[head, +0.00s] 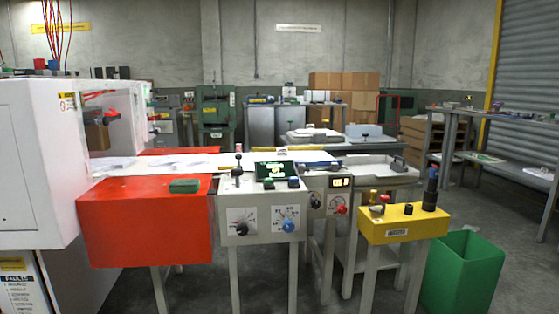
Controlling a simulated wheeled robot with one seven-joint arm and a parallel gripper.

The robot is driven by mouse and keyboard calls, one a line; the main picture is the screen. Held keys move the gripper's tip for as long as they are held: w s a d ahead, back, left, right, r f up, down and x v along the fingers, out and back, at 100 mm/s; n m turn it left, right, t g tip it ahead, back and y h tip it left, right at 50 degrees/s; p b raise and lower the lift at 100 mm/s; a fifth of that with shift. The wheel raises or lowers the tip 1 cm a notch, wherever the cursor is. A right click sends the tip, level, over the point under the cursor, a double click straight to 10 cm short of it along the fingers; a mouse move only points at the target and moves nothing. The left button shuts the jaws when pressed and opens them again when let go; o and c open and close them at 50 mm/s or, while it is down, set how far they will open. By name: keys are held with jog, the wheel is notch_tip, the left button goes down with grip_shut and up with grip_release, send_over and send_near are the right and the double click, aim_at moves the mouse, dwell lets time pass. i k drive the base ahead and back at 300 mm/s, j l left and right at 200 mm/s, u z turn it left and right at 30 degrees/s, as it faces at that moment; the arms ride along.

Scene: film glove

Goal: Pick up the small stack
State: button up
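I cannot make out a small stack with certainty. Several faint, flat, pale shapes (185,164) lie on the white work surface (222,159) behind the red box; they may be film gloves, but whether any are stacked I cannot tell. My gripper is not in view.
A red box (145,225) with a green block (185,186) stands front left, beside a grey control box (262,222) with knobs. A yellow button box (402,226) and green bin (462,272) are at the right. A white cabinet (30,165) stands left. Some floor shows between.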

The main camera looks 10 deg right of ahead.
aim_at(281, 155)
jog(key=u, duration=0.3)
jog(key=i+l+u, duration=0.15)
jog(key=u, duration=0.2)
jog(key=i+l+u, duration=0.15)
jog(key=l+u, duration=0.15)
jog(key=l, duration=0.15)
jog(key=i+l+u, duration=0.1)
jog(key=l+u, duration=0.25)
